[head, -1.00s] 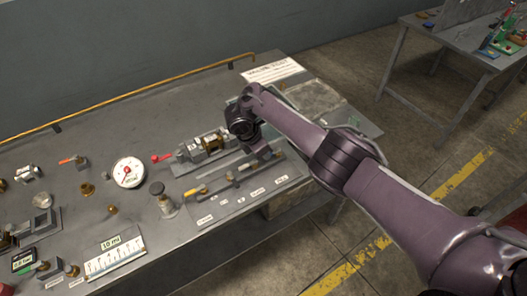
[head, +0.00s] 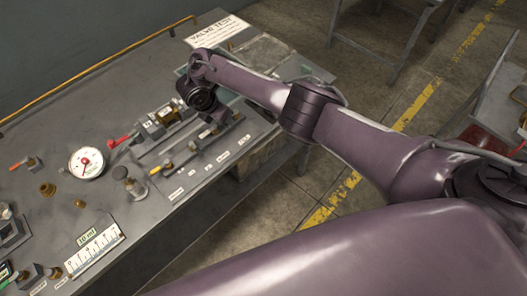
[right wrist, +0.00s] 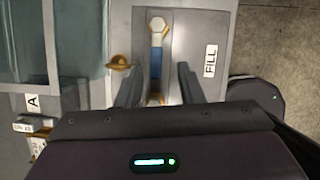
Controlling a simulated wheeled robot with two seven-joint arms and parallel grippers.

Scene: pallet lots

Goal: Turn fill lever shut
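The fill lever (right wrist: 156,62) shows in the right wrist view as a blue-sleeved bar with a pale hex head at its upper end, beside a white "FILL" label (right wrist: 210,61). It lies along the picture's vertical. My right gripper (right wrist: 156,74) is open, with one dark finger on each side of the lever and visible gaps to both. The lever's lower end is partly hidden by the gripper body. In the head view my right gripper (head: 214,116) is low over the bench's label strip, and the wrist hides the lever there. My left gripper is not in view.
A brass knob (right wrist: 119,62) sits left of the lever. On the grey bench (head: 130,95) are a red-handled valve (head: 122,139), a round gauge (head: 87,163), a ruler plate (head: 93,250) and a "VALVE TEST" sign (head: 216,31). The bench's rear left surface is clear.

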